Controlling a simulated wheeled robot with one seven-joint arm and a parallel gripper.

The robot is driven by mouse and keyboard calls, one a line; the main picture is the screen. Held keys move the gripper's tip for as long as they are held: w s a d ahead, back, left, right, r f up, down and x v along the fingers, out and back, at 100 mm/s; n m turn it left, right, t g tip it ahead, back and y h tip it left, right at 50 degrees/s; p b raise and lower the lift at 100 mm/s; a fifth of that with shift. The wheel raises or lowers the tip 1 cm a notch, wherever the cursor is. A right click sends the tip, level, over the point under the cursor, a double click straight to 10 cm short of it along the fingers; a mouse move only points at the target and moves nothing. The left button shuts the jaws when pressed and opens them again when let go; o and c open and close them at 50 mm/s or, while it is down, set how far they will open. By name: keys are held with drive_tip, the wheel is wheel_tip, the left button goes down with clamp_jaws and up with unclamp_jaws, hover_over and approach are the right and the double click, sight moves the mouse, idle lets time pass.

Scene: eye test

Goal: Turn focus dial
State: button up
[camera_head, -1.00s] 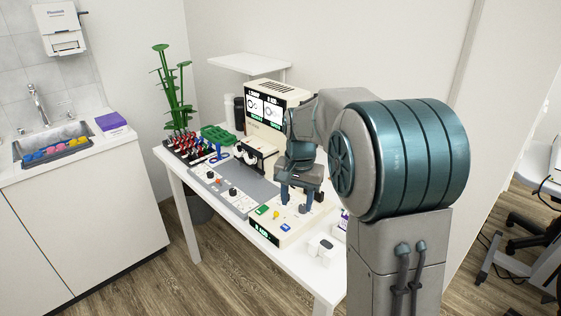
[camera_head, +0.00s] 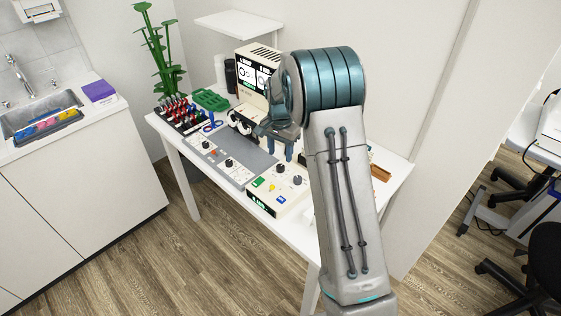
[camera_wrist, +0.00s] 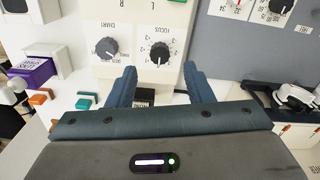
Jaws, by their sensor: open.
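The focus dial is a black ribbed knob with a white mark, under the upside-down word FOCUS in the wrist view (camera_wrist: 159,53). In the head view it appears to be the left black knob (camera_head: 281,168) on the cream control box (camera_head: 293,194). The grey-black CHART dial (camera_wrist: 106,47) is beside it. My gripper (camera_wrist: 161,72) is open and empty, its two blue-grey fingers pointing toward the box, with the focus dial showing between and beyond their tips. In the head view my gripper (camera_head: 277,145) is behind the dials, apart from them.
A grey panel with knobs (camera_head: 228,163) lies left of the box. A cream screen unit (camera_head: 253,72) stands behind, beside a dark-fronted device (camera_head: 240,121). A rack of red-topped items (camera_head: 178,110) is at the far left. The white table's right side is partly hidden by my arm.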

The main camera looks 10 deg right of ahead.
sight(280, 166)
drive_tip(key=shift+f, duration=2.7)
drive_tip(key=c, duration=1)
